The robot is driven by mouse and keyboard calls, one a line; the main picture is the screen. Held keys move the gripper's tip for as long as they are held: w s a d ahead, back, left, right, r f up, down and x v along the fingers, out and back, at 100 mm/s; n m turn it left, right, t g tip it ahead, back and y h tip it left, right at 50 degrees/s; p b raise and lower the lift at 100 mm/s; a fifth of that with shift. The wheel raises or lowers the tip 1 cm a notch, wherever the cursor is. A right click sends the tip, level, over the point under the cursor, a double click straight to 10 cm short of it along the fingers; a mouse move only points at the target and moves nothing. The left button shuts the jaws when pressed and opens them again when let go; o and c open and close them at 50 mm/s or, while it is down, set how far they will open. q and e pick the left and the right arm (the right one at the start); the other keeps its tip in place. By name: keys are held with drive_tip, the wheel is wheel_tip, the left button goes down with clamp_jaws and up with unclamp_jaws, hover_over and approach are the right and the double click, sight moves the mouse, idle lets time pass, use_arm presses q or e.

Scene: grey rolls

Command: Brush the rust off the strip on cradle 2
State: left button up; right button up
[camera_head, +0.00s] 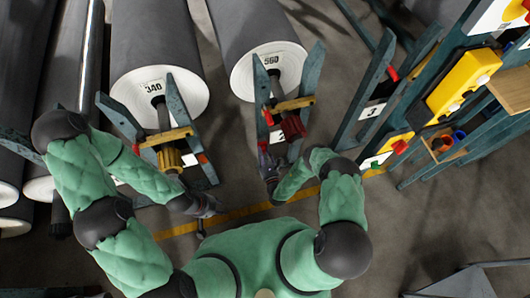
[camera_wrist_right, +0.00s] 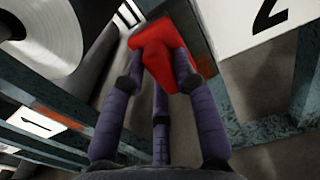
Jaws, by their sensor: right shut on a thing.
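My right gripper (camera_head: 268,160) is at the front of cradle 2 (camera_head: 258,85), below the roll marked 560 (camera_head: 271,70). In the right wrist view its fingers (camera_wrist_right: 162,75) are shut on a red block-like tool (camera_wrist_right: 157,45), probably the brush; no bristles show. The tool is next to the white plate marked 2 (camera_wrist_right: 255,25).
Cradle 1 (camera_head: 178,103) holds the roll marked 340 (camera_head: 155,87). An empty-looking cradle marked 3 (camera_head: 372,110) stands right. A rack with a yellow box (camera_head: 463,84) and a small wooden bin (camera_head: 444,148) is further right. A yellow floor line (camera_head: 240,213) crosses the clear floor.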

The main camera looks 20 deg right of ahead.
drive_tip(key=shift+w, duration=0.1)
drive_tip(key=s, duration=0.6)
drive_tip(key=shift+d+p, duration=0.15)
drive_tip(key=shift+p, duration=0.25)
drive_tip(key=shift+s, duration=0.25)
drive_tip(key=s, duration=0.2)
drive_tip(key=shift+s, duration=0.35)
drive_tip(key=shift+w+d, duration=0.1)
